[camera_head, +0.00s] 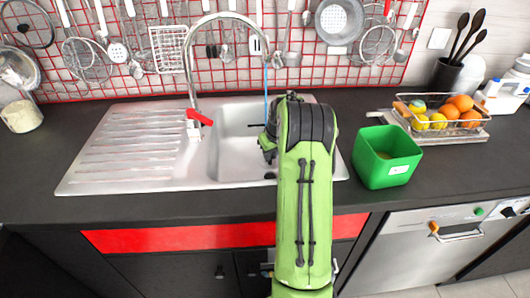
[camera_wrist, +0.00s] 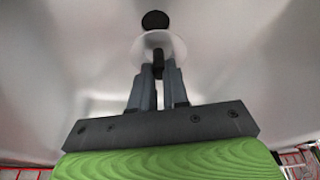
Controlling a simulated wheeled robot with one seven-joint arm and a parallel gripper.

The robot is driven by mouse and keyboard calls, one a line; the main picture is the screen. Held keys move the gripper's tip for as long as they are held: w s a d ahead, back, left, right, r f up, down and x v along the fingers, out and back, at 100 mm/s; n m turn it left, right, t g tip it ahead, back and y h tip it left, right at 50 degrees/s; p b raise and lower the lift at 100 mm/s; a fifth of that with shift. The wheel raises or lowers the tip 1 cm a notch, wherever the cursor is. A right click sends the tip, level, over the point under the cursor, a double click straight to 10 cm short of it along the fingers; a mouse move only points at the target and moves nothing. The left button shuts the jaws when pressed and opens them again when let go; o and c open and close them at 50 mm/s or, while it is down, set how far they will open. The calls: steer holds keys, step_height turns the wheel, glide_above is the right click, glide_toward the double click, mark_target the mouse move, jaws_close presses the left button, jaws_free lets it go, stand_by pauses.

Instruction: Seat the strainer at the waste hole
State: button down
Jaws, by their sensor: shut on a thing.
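In the wrist view my gripper (camera_wrist: 158,72) is shut on the dark knob of the strainer (camera_wrist: 178,46), a pale round disc. The disc is held above the pale sink floor. The waste hole (camera_wrist: 155,19) is a black round spot just beyond the disc, at the top of the picture. The gap in height between disc and floor cannot be told. In the head view the sink (camera_head: 237,143) is partly covered by my green arm, which hides my gripper, the strainer and the waste hole.
A tap (camera_head: 190,75) arches over the basin, with a thin blue line (camera_head: 266,92) below its spout. The ribbed drainboard (camera_head: 130,150) is clear. A green bin (camera_head: 372,172) and a fruit basket (camera_head: 470,132) stand to the right. Utensils hang on the red grid behind.

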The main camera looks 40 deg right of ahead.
mark_target(272, 164)
steer(key=shift+f+b, duration=1.65)
steer(key=shift+f, duration=0.9)
steer(key=shift+f+b, duration=0.4)
steer(key=shift+f, duration=0.5)
steer(key=c, duration=1.1)
jaws_free()
steer(key=shift+o, duration=0.2)
steer(key=p+v, duration=0.4)
steer(key=v, duration=1.1)
steer(key=shift+s+r+p, duration=0.2)
steer(key=shift+r+p, duration=0.15)
steer(key=shift+p, duration=0.05)
